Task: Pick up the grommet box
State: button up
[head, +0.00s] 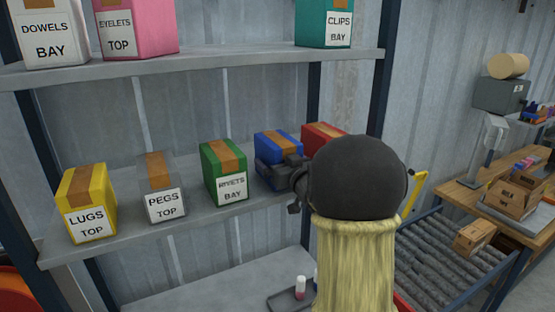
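No box with a readable grommet label shows. A blue box (277,146) with a brown tape strip stands on the middle shelf, its front mostly hidden by my gripper. A red box (322,134) stands to its right, its front hidden by my arm. My dark gripper (268,174) is in front of the blue box. I cannot tell whether its fingers are open or shut, or whether they touch the box. The labels of the blue and red boxes cannot be read.
The middle shelf (130,232) also holds yellow LUGS (88,202), grey PEGS (162,186) and green RIVETS (223,171) boxes. DOWELS (50,30), EYELETS (134,28) and CLIPS (325,22) boxes stand on the upper shelf (220,62). A roller conveyor (435,262) is at right.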

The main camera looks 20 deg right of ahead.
aim_at(280, 140)
jog(key=shift+r, duration=0.1)
jog(key=c, duration=1.1)
jog(key=shift+c, duration=0.2)
notch_tip(280, 140, up, 10)
jog(key=shift+r+b, duration=0.1)
jog(key=shift+b, duration=0.65)
